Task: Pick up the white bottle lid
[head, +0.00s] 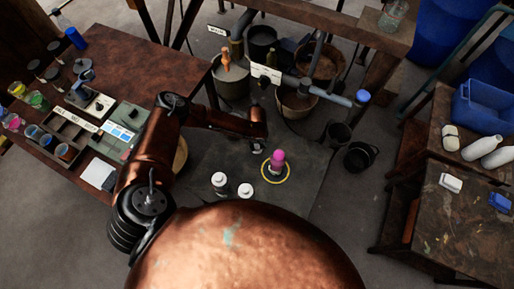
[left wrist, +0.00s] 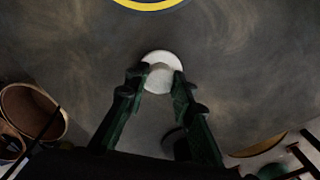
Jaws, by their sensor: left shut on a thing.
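My left arm reaches in from the left in the head view. Its gripper (head: 258,146) is over the dark table, near a pink-topped object standing in a yellow ring (head: 289,176). In the left wrist view, the fingertips of my left gripper (left wrist: 161,76) are on either side of the round white lid (left wrist: 160,59) and shut on it. I cannot tell whether the lid is clear of what lies below. The lid is not clearly seen in the head view, hidden by the gripper. My right gripper is not in view.
Two white-topped bottles (head: 220,184) (head: 245,190) stand on the table left of the yellow ring. Buckets and a pipe are behind. A wooden bench (head: 140,50) with coloured jars is at left. A side table (head: 450,225) with white bottles and a blue crate (head: 485,108) is at right.

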